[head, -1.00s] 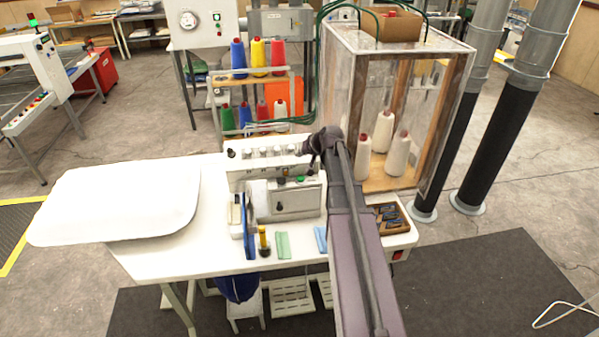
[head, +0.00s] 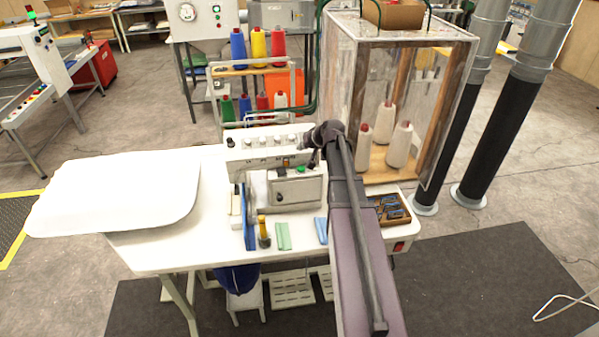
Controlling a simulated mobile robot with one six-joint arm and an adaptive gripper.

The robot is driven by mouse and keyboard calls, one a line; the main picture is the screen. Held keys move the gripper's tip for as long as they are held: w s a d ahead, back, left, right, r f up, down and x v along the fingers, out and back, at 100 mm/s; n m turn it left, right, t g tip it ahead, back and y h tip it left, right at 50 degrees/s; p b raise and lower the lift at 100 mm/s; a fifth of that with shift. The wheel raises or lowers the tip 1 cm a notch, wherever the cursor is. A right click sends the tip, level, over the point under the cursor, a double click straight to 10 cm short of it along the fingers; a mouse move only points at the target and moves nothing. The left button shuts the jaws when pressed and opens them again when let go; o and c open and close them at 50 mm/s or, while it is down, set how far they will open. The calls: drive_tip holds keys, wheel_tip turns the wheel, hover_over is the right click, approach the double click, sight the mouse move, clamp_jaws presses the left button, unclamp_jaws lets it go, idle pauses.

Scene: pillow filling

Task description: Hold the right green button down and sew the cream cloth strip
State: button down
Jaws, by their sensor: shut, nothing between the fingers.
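The white sewing machine (head: 295,190) stands on the white table. A green button (head: 300,169) shows on top of its front box; I cannot tell whether it is pressed. A narrow cream piece (head: 235,204), perhaps the cream cloth strip, lies at the machine's left side, beside a blue upright part. My gripper (head: 313,160) is small and dark, just right of and above the green button in the picture. It looks shut and empty. My arm hides part of the machine's right side. I cannot tell whether the fingertips touch anything.
A green strip (head: 283,237) and a blue strip (head: 321,230) lie at the table's front, near a yellow-and-black item (head: 263,232). A brown tray (head: 394,221) is right of my arm. A large white pad (head: 115,195) covers the table's left. A clear cabinet (head: 345,70) stands behind.

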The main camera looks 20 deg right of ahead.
sight(298, 166)
drive_tip(key=shift+f+b, duration=2.95)
drive_tip(key=shift+f, duration=0.3)
drive_tip(key=shift+s+f+b, duration=0.1)
drive_tip(key=shift+f+b, duration=0.85)
drive_tip(key=shift+r, duration=0.2)
idle(2.3)
drive_tip(key=shift+r+p, duration=0.8)
drive_tip(key=shift+p, duration=0.15)
